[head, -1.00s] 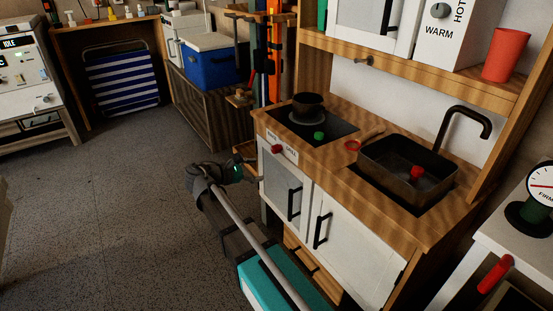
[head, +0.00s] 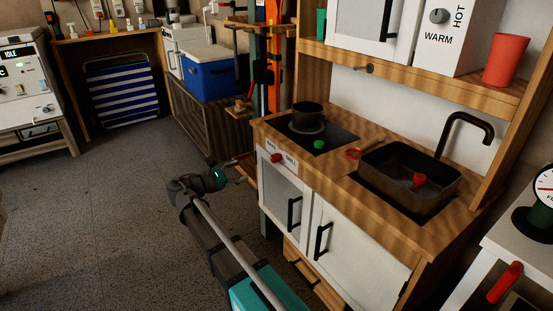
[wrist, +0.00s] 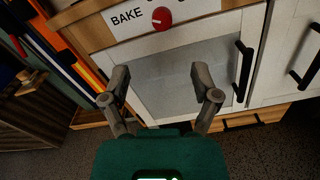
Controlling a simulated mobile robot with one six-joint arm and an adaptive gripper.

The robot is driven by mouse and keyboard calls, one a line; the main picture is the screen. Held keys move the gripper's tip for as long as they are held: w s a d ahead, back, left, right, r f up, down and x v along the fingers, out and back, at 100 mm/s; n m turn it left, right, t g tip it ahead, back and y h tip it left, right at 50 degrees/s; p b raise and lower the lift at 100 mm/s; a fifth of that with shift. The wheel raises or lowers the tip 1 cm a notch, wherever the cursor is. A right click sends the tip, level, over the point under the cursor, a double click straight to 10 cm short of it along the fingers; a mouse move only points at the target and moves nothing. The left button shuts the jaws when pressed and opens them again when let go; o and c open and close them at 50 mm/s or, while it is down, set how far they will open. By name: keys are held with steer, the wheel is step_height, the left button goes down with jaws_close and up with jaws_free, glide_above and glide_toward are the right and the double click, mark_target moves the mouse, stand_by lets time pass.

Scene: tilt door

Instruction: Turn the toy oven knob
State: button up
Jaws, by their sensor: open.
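The toy oven knob (head: 277,158) is a red round knob on the white label strip at the front left of the toy kitchen. In the wrist view the knob (wrist: 162,18) shows a pale line lying nearly level, right of the word BAKE. My gripper (wrist: 162,84) is open and empty, its two fingers apart in front of the grey oven door panel (wrist: 180,92), below the knob in that picture. In the head view my gripper (head: 242,172) is left of the knob, apart from it.
The wooden counter (head: 347,166) holds a dark pot (head: 307,113), a green piece (head: 319,145) and a dark sink (head: 385,178). Black door handles (head: 295,214) stick out below. A blue cooler (head: 210,70) stands behind. Open floor lies at left.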

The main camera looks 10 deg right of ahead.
mark_target(272, 159)
steer(key=x, duration=1.3)
